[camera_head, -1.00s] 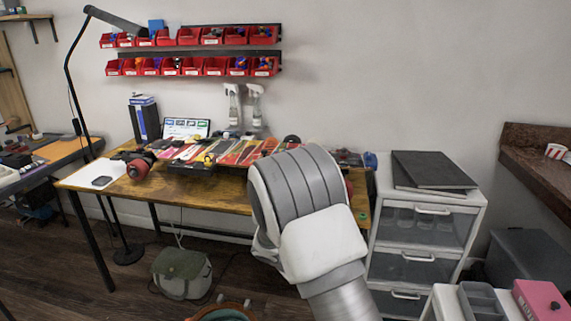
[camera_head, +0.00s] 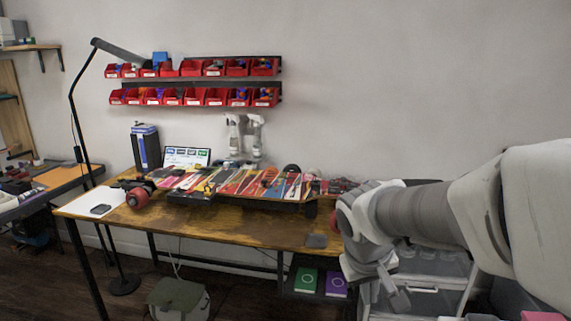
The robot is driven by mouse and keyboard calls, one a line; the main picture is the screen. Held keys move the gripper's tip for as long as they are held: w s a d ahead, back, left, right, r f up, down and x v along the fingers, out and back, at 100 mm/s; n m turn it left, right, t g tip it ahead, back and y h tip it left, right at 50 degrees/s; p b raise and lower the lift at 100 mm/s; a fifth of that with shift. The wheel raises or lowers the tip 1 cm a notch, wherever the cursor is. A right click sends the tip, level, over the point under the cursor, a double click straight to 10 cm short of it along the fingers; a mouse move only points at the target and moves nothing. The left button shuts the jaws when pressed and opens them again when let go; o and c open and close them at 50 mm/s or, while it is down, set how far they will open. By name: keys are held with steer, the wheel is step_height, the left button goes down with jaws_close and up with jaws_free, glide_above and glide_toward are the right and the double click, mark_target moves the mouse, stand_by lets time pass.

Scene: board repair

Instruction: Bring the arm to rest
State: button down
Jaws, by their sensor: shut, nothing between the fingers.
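My arm (camera_head: 430,213) reaches in from the right edge, in front of the drawer unit. My gripper (camera_head: 392,296) hangs at its end, pointing down, to the right of the workbench (camera_head: 250,232). Its fingers look shut and hold nothing. My arm hides the bench's right end and part of the drawer unit.
The drawer unit (camera_head: 428,298) stands close behind the gripper. A lamp (camera_head: 76,110) stands at the left. Red bins (camera_head: 195,97) hang on the wall. Green (camera_head: 306,280) and purple (camera_head: 336,285) books lie under the bench. The bench's front strip is mostly clear.

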steer(key=s+r+m+t+y, duration=0.1)
steer(key=s+r, duration=0.1)
steer(key=s, duration=0.5)
steer(key=s+r+m+t+y, duration=0.1)
steer(key=s+r, duration=0.2)
steer(key=s, duration=0.3)
step_height(320, 180, up, 14)
steer(key=s+a+p, duration=0.1)
steer(key=p, duration=1.2)
steer(key=shift+f+y+p, duration=0.15)
steer(key=shift+y+p, duration=0.15)
steer(key=shift+p, duration=0.1)
steer(key=shift+f, duration=0.1)
